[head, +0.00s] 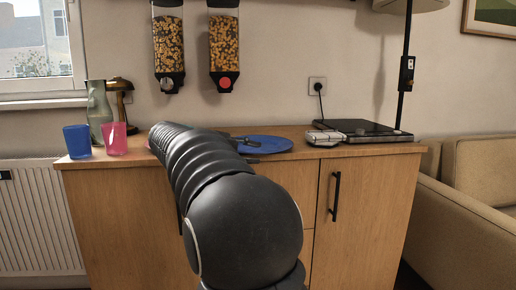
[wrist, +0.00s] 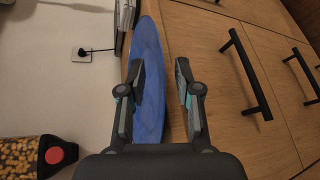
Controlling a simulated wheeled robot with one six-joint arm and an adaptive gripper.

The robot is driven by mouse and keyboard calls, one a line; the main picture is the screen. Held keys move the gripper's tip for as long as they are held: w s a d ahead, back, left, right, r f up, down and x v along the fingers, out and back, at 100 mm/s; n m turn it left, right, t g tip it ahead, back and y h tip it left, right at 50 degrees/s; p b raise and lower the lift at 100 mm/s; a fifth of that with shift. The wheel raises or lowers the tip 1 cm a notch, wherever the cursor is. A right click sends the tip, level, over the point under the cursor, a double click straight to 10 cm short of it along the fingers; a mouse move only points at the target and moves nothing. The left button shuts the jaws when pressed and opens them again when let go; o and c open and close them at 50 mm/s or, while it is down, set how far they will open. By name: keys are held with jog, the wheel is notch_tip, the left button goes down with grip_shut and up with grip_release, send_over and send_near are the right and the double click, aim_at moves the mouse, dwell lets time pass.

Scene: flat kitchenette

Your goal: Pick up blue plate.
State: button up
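The blue plate (head: 277,146) lies flat on the wooden cabinet top, near its front edge, right of my arm. It shows edge-on as a long blue shape in the wrist view (wrist: 150,60), which is turned sideways. My gripper (wrist: 160,68) is open, with its two fingers apart. One finger overlaps the plate and the other is over the cabinet front, so the plate's near rim shows between them. I cannot tell whether either finger touches it. In the head view my arm hides part of the plate's left side.
A blue cup (head: 77,142), a pink cup (head: 115,138) and a glass vase (head: 99,110) stand at the left. A flat black device (head: 362,130) is at the right. Two cereal dispensers (head: 168,45) hang above. A sofa (head: 480,190) stands right of the cabinet.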

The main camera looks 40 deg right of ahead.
grip_shut()
jog(key=shift+r, duration=0.2)
